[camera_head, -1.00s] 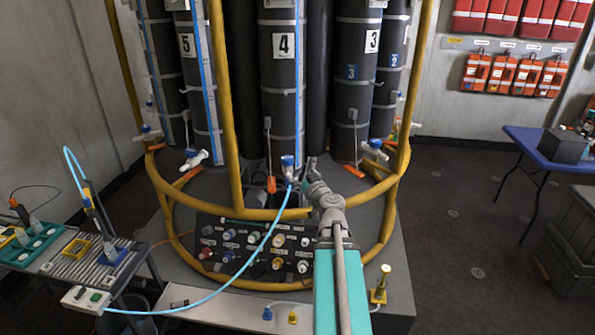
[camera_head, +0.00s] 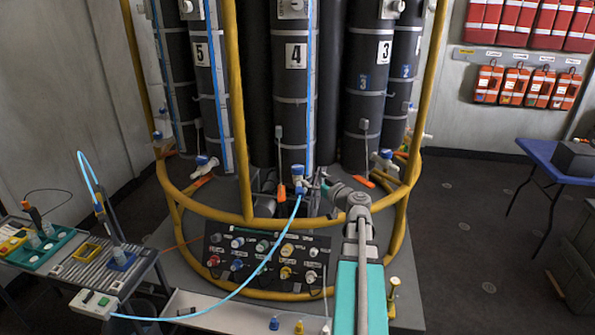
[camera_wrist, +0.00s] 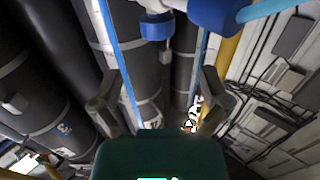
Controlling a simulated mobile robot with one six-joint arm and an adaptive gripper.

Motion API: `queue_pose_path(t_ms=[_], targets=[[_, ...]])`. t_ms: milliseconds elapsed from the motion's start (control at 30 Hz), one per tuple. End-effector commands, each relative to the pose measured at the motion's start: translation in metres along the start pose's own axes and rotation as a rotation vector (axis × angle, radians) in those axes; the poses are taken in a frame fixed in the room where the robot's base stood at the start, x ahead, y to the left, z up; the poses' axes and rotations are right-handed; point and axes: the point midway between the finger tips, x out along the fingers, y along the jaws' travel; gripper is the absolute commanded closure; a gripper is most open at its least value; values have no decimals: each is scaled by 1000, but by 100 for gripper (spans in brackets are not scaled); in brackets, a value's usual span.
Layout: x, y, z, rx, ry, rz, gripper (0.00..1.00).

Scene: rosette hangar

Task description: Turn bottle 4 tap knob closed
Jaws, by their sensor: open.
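Bottle 4 (camera_head: 293,105) is a dark upright cylinder with a white "4" label, at the middle of the rosette in the head view. Its tap (camera_head: 298,183), white with a blue top (camera_head: 298,170), sits at its foot. A light blue hose (camera_head: 262,262) runs from this tap down to the left. My gripper (camera_head: 319,184) is just right of the tap, with its fingers small in this view. In the wrist view the fingers of my gripper (camera_wrist: 160,98) are apart with nothing between them. Blue tap parts (camera_wrist: 157,26) show above them at the top edge, so the knob's angle is unclear.
A yellow tube frame (camera_head: 243,150) surrounds the bottles, with an upright just left of bottle 4. Below is a dark panel of coloured fittings (camera_head: 265,262). Taps of bottle 5 (camera_head: 205,163) and bottle 3 (camera_head: 385,160) flank it. A rack table (camera_head: 85,262) stands left, a blue table (camera_head: 560,160) right.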

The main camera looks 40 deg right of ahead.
Motion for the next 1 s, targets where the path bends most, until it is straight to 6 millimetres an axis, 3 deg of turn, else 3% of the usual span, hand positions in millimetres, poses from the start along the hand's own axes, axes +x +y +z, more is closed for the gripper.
queue_pose_path(t_ms=[33,167,500,1000], targets=[[5,14,1,0,0,-41,4],[5,29,2,0,0,-168,4],[-16,65,4,0,0,-450,4],[-26,69,4,0,0,-519,4]])
